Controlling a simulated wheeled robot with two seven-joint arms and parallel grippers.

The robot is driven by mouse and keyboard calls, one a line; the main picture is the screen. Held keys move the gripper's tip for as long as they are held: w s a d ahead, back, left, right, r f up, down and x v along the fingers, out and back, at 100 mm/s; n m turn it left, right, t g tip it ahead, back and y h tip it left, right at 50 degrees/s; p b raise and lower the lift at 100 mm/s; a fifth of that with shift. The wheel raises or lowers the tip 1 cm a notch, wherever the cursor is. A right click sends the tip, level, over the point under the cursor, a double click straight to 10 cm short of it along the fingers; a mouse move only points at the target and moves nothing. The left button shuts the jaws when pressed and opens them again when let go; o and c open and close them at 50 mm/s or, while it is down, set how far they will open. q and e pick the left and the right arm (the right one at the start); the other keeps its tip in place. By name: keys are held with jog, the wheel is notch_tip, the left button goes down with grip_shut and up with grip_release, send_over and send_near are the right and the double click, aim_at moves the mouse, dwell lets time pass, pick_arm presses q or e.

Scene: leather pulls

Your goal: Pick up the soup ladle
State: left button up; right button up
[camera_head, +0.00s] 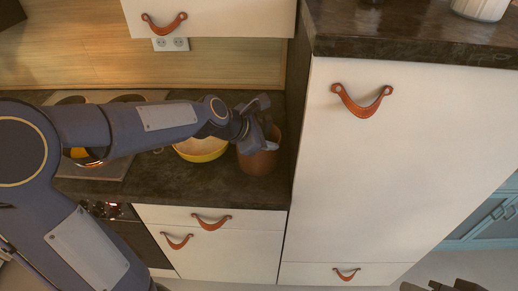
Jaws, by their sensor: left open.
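I cannot make out a soup ladle; it may be hidden behind my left arm or too small to tell. My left gripper (264,124) is open at the back right of the dark counter. It is over and partly in front of a brown round container (258,162), whose top it hides. I cannot tell whether they touch. A dark piece at the bottom right edge looks like part of my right gripper (455,286), mostly cut off.
A yellow bowl (203,153) stands on the dark counter (200,190) left of the brown container. A tall white cabinet (390,170) rises close on the right. A hob with pans lies behind my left arm. The counter front is clear.

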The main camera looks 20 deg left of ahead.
pick_arm(q)
grip_shut()
jog(key=shift+r, duration=0.15)
